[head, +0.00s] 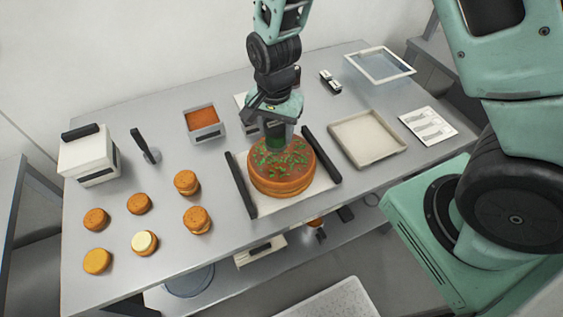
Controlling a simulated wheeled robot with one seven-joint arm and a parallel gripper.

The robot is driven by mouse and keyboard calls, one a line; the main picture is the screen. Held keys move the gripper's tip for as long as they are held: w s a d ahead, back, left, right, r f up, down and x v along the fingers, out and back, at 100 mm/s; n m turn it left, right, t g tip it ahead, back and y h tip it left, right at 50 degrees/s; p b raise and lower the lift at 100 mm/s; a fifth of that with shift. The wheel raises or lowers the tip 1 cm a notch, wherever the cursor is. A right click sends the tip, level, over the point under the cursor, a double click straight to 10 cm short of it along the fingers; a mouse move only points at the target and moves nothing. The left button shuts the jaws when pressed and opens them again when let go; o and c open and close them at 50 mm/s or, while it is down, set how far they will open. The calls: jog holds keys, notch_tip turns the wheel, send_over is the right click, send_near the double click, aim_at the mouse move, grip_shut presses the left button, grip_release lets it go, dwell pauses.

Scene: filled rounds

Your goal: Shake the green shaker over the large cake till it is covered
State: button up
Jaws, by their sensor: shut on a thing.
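The large cake (282,178) is round and brown, and sits on a pale board between two black bars near the middle of the table. Green bits lie scattered over its top, with brown surface showing between them. My gripper (274,122) is above the back part of the cake, pointing down. It is shut on the green shaker (275,138), whose lower part shows under the gripper. The shaker's upper part is hidden by the gripper, and I cannot tell the gap between shaker and cake.
Several small round cakes (186,182) stand at the left. A bin with orange filling (203,123) is behind them. A white box (88,157) is at the far left. A beige tray (367,140) and a white card (427,125) lie to the right.

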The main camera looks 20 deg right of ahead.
jog(key=shift+r, duration=0.1)
dwell(0.3)
jog(key=shift+r+p, duration=2.15)
jog(key=shift+r, duration=0.3)
